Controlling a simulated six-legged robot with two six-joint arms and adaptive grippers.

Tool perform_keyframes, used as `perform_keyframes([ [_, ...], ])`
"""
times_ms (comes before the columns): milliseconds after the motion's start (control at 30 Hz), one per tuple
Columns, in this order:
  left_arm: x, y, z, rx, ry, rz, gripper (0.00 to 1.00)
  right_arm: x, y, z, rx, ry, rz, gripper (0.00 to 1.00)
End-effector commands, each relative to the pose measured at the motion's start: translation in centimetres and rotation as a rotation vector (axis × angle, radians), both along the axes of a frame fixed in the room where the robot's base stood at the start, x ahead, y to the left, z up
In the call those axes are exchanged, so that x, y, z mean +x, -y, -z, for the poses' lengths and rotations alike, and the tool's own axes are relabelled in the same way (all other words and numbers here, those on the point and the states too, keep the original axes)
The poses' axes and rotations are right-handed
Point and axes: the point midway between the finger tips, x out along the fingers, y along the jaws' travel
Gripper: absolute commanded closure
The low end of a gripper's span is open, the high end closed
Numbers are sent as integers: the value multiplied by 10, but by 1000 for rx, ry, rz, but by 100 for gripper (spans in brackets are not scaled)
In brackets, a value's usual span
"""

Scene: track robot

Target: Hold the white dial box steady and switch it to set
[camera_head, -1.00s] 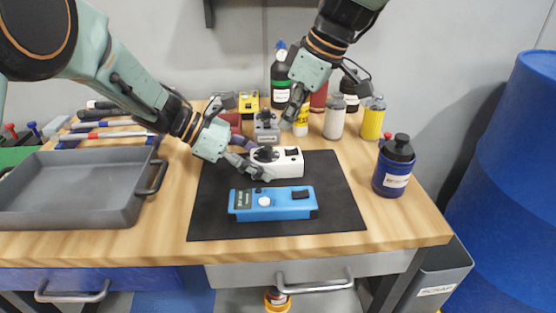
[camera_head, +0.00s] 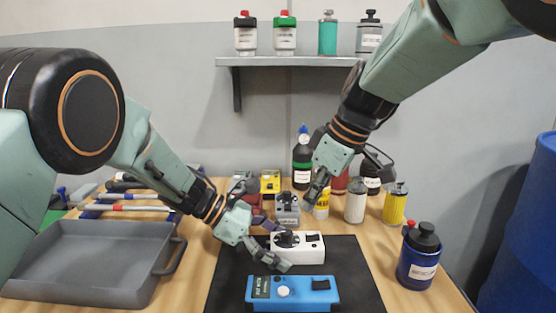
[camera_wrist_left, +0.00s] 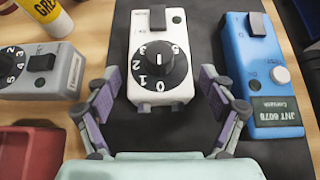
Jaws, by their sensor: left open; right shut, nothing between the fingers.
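The white dial box (camera_head: 313,247) stands on the black mat (camera_head: 363,282), behind the blue device. In the left wrist view the white box (camera_wrist_left: 174,84) shows its black round knob (camera_wrist_left: 158,62), a ring of numbers and a black switch at its far end. My left gripper (camera_head: 268,248) is at the box's left end in the head view. In the left wrist view its open fingers (camera_wrist_left: 160,78) lie on either side of the dial end, with visible gaps. My right gripper (camera_head: 311,197) is shut and empty, above and behind the white box, close to the grey dial box.
The blue device (camera_head: 320,295) lies close in front. The grey dial box (camera_head: 288,212), a yellow box (camera_head: 270,182) and several bottles stand behind. A dark blue bottle (camera_head: 418,258) stands right of the mat. A grey tray (camera_head: 85,265) is at the left.

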Motion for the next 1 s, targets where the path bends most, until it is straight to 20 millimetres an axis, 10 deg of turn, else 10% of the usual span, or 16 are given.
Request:
perform_keyframes([
  [1000, 0, -99, -68, -1, 1, 0, 18, 0, 0, 0, 0, 0, 0, 100],
])
